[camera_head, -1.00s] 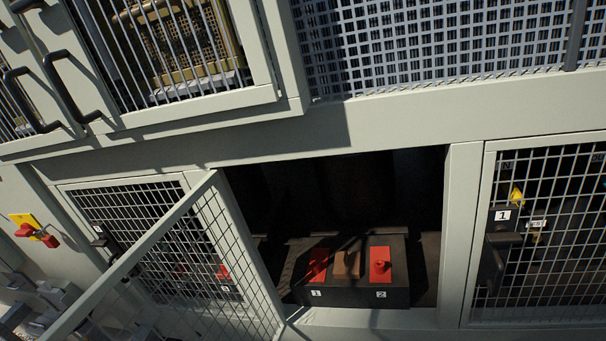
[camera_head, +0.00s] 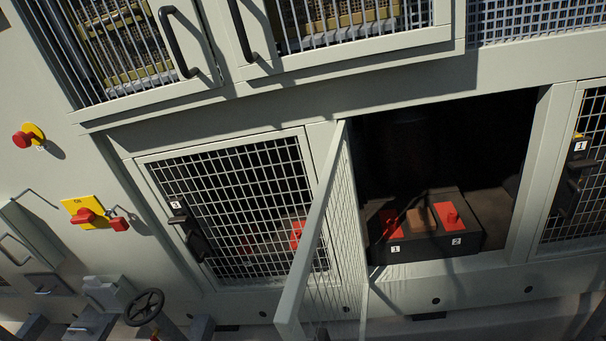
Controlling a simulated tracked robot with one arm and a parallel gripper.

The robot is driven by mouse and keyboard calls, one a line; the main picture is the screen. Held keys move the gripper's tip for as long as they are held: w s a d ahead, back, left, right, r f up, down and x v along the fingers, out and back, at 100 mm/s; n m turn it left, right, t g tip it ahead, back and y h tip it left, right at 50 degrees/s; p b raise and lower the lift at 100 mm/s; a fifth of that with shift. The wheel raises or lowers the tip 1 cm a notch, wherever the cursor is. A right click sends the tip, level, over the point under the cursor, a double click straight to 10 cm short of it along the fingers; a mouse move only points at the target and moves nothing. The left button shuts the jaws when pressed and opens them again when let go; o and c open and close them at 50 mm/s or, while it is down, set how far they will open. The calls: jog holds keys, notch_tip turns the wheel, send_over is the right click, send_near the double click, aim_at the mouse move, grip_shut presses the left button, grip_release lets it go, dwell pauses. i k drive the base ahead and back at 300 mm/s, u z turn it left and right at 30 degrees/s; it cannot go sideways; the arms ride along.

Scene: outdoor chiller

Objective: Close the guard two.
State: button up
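An open mesh guard (camera_head: 318,240) is hinged at the left side of an open compartment (camera_head: 440,130) and swings out toward me, seen nearly edge-on. Its number is not readable here; it stands between guard 3 and guard 1, so it appears to be guard two. Inside the compartment is a black box (camera_head: 440,242) with red parts labelled 1 and 2. Guard 3 (camera_head: 235,205) at left is shut, with a black latch. Guard 1 (camera_head: 578,190) at right looks shut and is cut by the picture edge. My gripper is not visible.
A yellow plate with a red switch (camera_head: 86,213) and a red knob (camera_head: 24,139) are on the left panel. A black handwheel (camera_head: 144,307) and grey fittings stick out at lower left. Upper barred doors with black handles (camera_head: 178,42) sit above.

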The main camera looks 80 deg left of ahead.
aim_at(286, 321)
jog(key=k, duration=0.4)
jog(key=u, duration=1.35)
jog(key=i, duration=0.5)
